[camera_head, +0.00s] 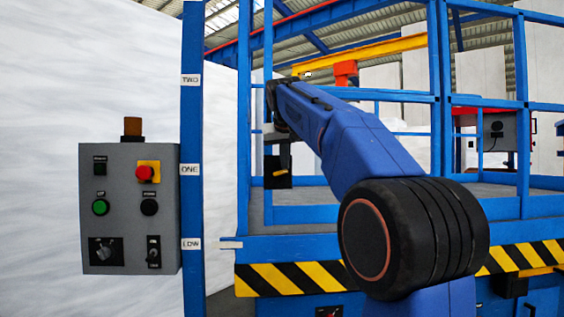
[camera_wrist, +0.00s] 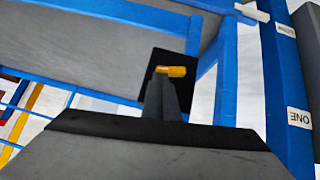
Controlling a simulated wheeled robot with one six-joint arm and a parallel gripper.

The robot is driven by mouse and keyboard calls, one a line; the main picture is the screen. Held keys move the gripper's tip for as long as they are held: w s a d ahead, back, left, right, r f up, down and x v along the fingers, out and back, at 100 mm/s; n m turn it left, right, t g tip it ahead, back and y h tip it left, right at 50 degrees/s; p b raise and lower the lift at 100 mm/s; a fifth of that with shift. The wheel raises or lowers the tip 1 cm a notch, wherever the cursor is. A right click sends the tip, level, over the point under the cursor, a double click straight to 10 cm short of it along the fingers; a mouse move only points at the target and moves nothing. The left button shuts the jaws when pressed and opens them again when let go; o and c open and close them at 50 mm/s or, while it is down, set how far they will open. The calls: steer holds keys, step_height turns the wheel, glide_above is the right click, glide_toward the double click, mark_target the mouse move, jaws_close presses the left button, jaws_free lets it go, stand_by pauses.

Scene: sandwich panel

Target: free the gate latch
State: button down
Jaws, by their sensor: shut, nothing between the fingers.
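The gate latch is a small orange-yellow handle (camera_head: 279,173) on a black plate (camera_head: 270,164) fixed to the blue gate frame, left of my arm in the head view. In the wrist view, the handle (camera_wrist: 171,71) lies crosswise just beyond my fingertips, in front of the black plate (camera_wrist: 157,61). My gripper (camera_wrist: 164,84) is shut and empty, its dark fingers pointing at the handle. Whether the fingertips touch the handle cannot be told. In the head view, my gripper is small and dark, just above the handle.
A grey control box (camera_head: 128,210) with a red button (camera_head: 145,173) stands at the left, beside a blue post (camera_head: 192,120) labelled TWO, ONE and LOW. Blue railings (camera_head: 437,100) and a striped platform edge (camera_head: 290,279) surround the gate.

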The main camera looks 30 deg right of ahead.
steer(key=shift+f, duration=0.1)
stand_by(0.3)
steer(key=shift+w+a+f, duration=0.25)
steer(key=shift+a+f, duration=0.1)
steer(key=shift+a, duration=0.25)
